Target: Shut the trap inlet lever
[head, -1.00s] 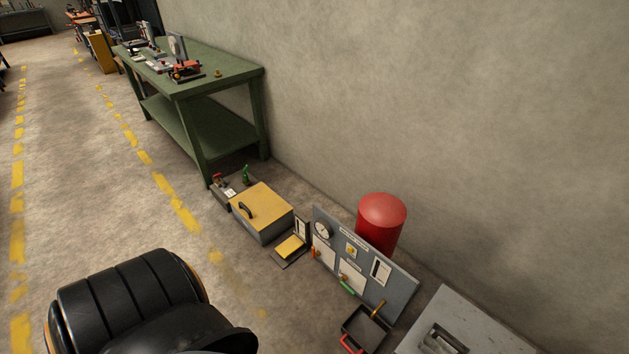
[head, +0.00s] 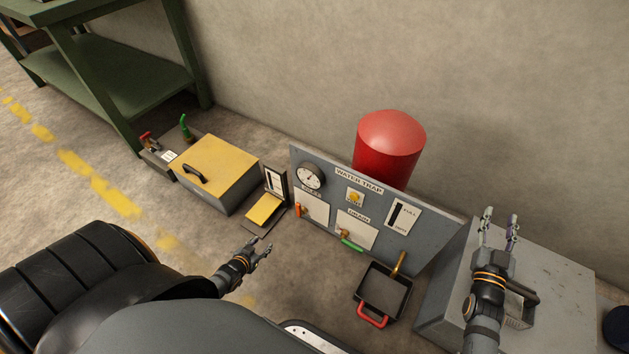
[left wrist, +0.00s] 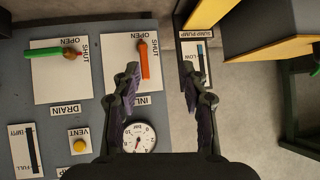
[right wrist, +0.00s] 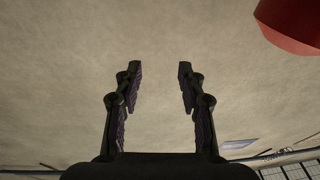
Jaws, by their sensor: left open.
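The water trap panel (head: 348,235) is a grey upright board low by the wall. Its orange inlet lever (head: 298,210) is at its left end. In the left wrist view, where the panel appears upside down, the orange lever (left wrist: 145,62) lies on a white plate marked OPEN and SHUT, in line with the OPEN word. My left gripper (head: 260,249) is open and empty, in front of and left of the panel, apart from the lever. My right gripper (head: 500,222) is open and empty over the grey box at right.
The green drain lever (head: 351,244) and yellow vent button (head: 354,198) are on the same panel. A black tray with a red handle (head: 373,316) stands before it. A yellow-topped box (head: 213,165) and small pump unit (head: 265,208) stand left. A red tank (head: 388,148) is behind.

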